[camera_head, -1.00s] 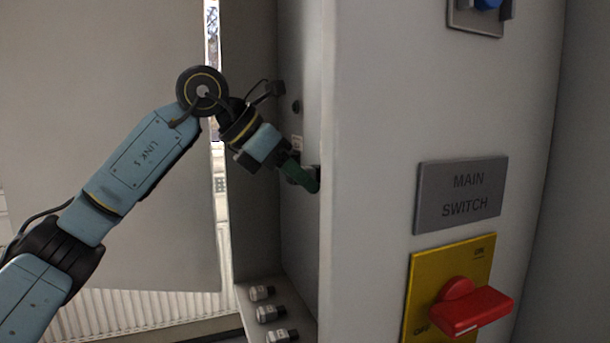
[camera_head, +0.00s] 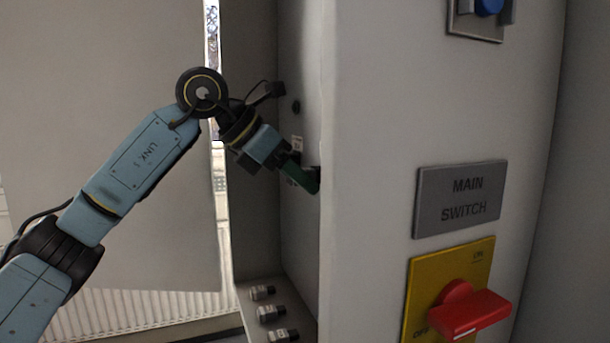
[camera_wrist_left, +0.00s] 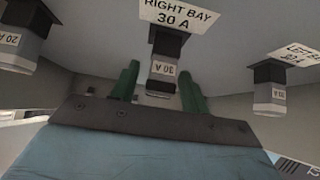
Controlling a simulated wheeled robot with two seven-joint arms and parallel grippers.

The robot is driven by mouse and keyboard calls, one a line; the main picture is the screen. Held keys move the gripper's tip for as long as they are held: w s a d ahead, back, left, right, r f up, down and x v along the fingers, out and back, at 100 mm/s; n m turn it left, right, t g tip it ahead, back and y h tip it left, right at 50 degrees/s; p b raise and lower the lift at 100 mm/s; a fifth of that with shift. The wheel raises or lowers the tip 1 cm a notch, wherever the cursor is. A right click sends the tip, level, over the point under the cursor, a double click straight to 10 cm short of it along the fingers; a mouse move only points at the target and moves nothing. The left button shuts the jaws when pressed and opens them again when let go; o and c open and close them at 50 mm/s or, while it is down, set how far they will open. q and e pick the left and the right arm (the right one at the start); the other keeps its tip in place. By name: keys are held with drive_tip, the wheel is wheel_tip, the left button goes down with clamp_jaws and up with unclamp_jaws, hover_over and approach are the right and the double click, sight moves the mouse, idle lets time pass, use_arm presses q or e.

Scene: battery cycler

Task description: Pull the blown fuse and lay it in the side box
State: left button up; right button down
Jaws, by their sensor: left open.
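My left gripper (camera_head: 304,178) reaches into the recess at the cabinet's left side in the head view. In the left wrist view its two green fingers (camera_wrist_left: 160,88) are open, one on each side of a grey fuse (camera_wrist_left: 162,72) marked 30 A with a black cap. A gap shows between the fuse and the fingers. The label (camera_wrist_left: 178,14) above it reads RIGHT BAY 30 A. A second fuse (camera_wrist_left: 269,88) hangs to the right under a partly cut label, and another (camera_wrist_left: 18,48) marked 20 A is at the left edge. I cannot tell any side box for certain.
Several small grey fuses (camera_head: 270,313) lie on a ledge low in the recess. The cabinet front has a MAIN SWITCH plate (camera_head: 461,197) and a red handle (camera_head: 468,310) on a yellow panel. The cabinet wall stands close to the right of my left gripper.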

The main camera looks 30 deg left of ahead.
use_arm(q)
drive_tip(key=c, duration=0.7)
drive_tip(key=shift+c, duration=0.2)
drive_tip(key=shift+s+a, duration=0.1)
drive_tip(key=shift+a, duration=0.1)
drive_tip(key=s+a+b, duration=0.1)
drive_tip(key=s, duration=0.1)
drive_tip(key=s+a, duration=0.2)
drive_tip(key=shift+a+b, duration=0.15)
drive_tip(key=shift+b, duration=0.25)
idle(0.8)
